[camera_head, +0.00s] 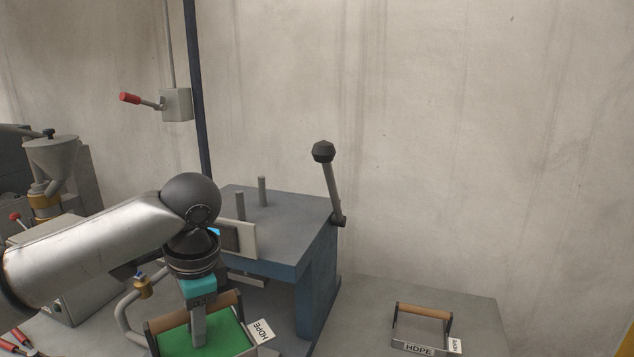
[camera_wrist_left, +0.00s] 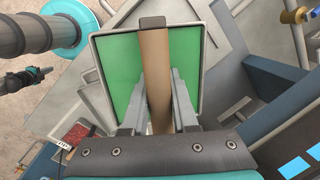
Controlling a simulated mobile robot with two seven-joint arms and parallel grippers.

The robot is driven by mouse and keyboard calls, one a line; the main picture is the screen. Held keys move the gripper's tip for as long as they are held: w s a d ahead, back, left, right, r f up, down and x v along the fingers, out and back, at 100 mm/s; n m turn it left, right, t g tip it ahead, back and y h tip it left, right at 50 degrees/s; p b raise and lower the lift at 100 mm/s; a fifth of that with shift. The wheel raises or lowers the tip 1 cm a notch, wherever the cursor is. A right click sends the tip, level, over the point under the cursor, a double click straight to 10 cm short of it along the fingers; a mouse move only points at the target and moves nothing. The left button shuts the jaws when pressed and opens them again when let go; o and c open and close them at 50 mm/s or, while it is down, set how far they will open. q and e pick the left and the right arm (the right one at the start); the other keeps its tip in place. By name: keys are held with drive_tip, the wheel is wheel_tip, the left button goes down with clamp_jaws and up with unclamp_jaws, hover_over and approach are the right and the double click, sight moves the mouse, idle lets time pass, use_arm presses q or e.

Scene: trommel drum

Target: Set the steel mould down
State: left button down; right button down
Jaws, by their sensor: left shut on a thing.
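The steel mould (camera_head: 152,349) is a shallow steel-edged tray with a bright green face and a wooden bar handle on top. It is at the bottom of the head view, in front of the blue press, and partly cut off by the frame edge. My left gripper (camera_head: 198,341) is shut on its handle, fingers pointing down. In the left wrist view the left gripper's fingers (camera_wrist_left: 158,100) lie on either side of the wooden handle (camera_wrist_left: 154,62), with the mould's rim (camera_wrist_left: 205,60) around it. Whether the mould's underside touches a surface is hidden. My right gripper is not in view.
A blue press (camera_head: 275,232) with upright pins and a black-knobbed lever (camera_head: 331,185) stands close behind the mould. A second wooden-handled mould labelled HDPE (camera_head: 418,350) sits on the grey bench (camera_head: 462,300) at right, with bare surface around it. A white HDPE tag (camera_head: 262,330) is beside the held mould.

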use_arm(q)
drive_tip(key=s+n, duration=0.1)
drive_tip(key=n, duration=0.1)
drive_tip(key=s+d+f+n, duration=0.1)
drive_tip(key=s+n, duration=0.1)
drive_tip(key=s+d+f+n+g+b, duration=0.1)
drive_tip(key=s, duration=0.1)
drive_tip(key=shift+n, duration=0.4)
drive_tip(key=shift+s+d+f+n+g+b, duration=0.15)
drive_tip(key=shift+s+f+n, duration=0.15)
drive_tip(key=shift+s+n, duration=0.5)
drive_tip(key=shift+s+d+f+n+g+b, duration=0.15)
drive_tip(key=shift+s+f+n, duration=0.1)
drive_tip(key=shift+s+n, duration=0.55)
drive_tip(key=shift+s+d+f+n+b, duration=0.15)
drive_tip(key=shift+s+f+n, duration=0.15)
drive_tip(key=shift+s+n, duration=0.5)
drive_tip(key=shift+w, duration=0.2)
drive_tip(key=shift+a, duration=0.1)
